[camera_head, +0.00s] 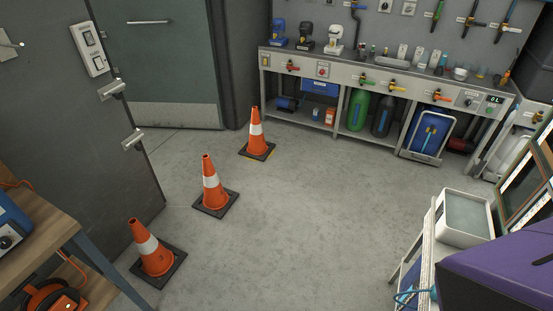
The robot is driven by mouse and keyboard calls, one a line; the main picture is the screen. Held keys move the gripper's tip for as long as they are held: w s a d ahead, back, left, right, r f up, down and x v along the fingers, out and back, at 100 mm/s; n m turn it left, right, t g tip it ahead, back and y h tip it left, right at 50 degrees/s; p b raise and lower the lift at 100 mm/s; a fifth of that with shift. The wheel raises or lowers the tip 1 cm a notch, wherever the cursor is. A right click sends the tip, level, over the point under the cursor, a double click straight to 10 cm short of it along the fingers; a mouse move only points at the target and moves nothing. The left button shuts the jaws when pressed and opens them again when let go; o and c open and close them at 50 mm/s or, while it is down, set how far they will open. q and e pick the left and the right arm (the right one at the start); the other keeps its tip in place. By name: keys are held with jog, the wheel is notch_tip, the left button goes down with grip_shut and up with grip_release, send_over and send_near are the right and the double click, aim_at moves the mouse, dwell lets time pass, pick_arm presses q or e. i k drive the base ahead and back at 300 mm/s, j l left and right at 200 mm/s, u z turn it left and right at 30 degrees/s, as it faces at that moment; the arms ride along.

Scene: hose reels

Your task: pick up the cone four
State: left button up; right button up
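Three orange traffic cones with white bands and dark square bases stand upright on the grey floor in a diagonal row. The nearest cone (153,250) is at lower left, close to the wooden table. The middle cone (213,186) stands farther back and to the right. The farthest cone (257,135) stands near the workbench's left end. I see no number on any of them, so I cannot tell which is cone four. Neither of my grippers shows in the head view.
A workbench (385,75) with tools, bottles and cylinders lines the back wall. A wooden table (50,238) stands at lower left. A cart with a grey bin (465,219) and a purple-topped object (505,262) are at right. The middle floor is clear.

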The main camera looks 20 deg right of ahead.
aim_at(214, 197)
jog(key=i+l+u, duration=0.1)
jog(key=i+l, duration=0.2)
jog(key=i+l+u, duration=0.15)
jog(key=i+l, duration=0.2)
jog(key=i+l+u, duration=0.1)
jog(key=i+l, duration=0.25)
jog(key=i+l+u, duration=0.15)
jog(key=i+l, duration=0.15)
jog(key=i+l+u, duration=0.1)
jog(key=i+l, duration=0.15)
jog(key=l, duration=0.25)
jog(key=i+l+u, duration=0.1)
jog(key=i+l, duration=0.15)
jog(key=l, duration=0.2)
jog(key=i+l+u, duration=0.15)
jog(key=l, duration=0.3)
jog(key=i, duration=0.1)
